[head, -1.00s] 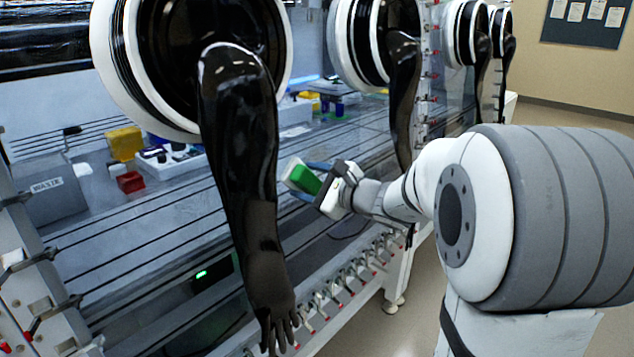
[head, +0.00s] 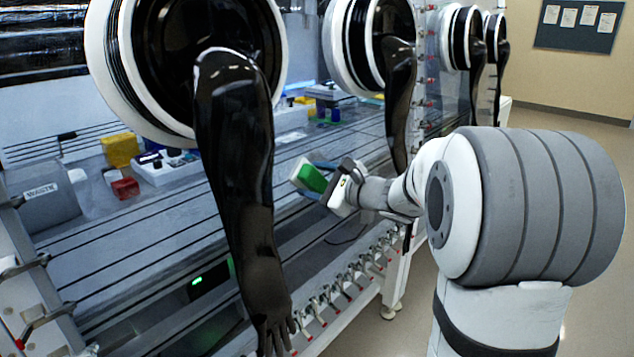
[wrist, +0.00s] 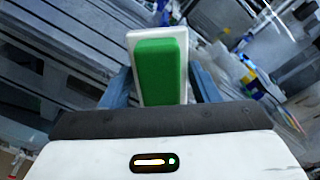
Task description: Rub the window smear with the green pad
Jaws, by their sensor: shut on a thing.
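My gripper (head: 322,182) is shut on the green pad (head: 312,178), which has a white backing plate. The wrist view shows the pad (wrist: 160,72) between the two blue-grey fingers (wrist: 158,90), its white plate on the far side. In the head view the pad is just right of the nearest hanging black glove, in front of the glovebox window (head: 330,150). I cannot tell whether it touches the window. I cannot make out the smear in either view.
The black glove (head: 236,150) hangs close left of my gripper, and another (head: 398,95) hangs behind it to the right. Behind the window are a grey waste bin (head: 48,200), a yellow box (head: 121,150) and a red block (head: 125,188). A row of clamps (head: 345,285) lines the lower edge.

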